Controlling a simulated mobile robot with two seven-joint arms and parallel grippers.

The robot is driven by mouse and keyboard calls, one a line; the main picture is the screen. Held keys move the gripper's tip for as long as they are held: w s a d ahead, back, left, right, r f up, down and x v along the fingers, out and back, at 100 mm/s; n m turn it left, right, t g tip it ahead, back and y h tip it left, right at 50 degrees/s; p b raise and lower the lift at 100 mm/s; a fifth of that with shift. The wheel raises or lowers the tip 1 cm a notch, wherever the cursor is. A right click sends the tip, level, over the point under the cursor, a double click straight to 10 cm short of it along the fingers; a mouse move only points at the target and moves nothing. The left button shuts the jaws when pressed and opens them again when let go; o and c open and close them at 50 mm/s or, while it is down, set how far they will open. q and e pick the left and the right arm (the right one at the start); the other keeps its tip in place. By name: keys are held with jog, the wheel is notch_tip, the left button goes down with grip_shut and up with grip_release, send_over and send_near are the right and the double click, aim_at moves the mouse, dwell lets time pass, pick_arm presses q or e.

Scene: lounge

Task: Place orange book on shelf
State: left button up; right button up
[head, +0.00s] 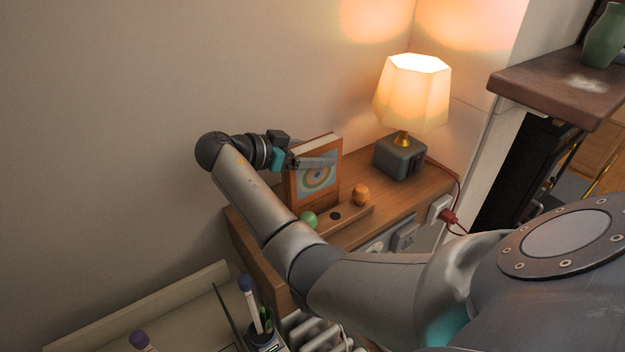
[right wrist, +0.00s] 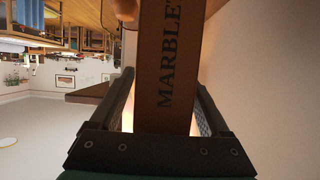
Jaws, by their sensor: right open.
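The orange book (head: 303,189) stands upright on the wooden shelf (head: 412,187), with a ringed picture on its cover. Its spine, lettered "MARBLE" (right wrist: 170,65), fills the middle of the right wrist view. My right gripper (head: 318,161) is at the upper part of the book. It is open, with one finger on either side of the book; a gap shows beside the spine in the wrist view, so the jaws do not look closed on it. My left gripper is not in view.
A lit lamp (head: 412,92) on a grey base stands behind the book to the right. A wooden strip with a green ball (head: 309,220) and an orange ball (head: 361,194) lies in front. A pen cup (head: 264,338) is at the bottom. Free shelf lies right of the strip.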

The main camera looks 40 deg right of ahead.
grip_shut()
dwell(0.7)
dwell(0.7)
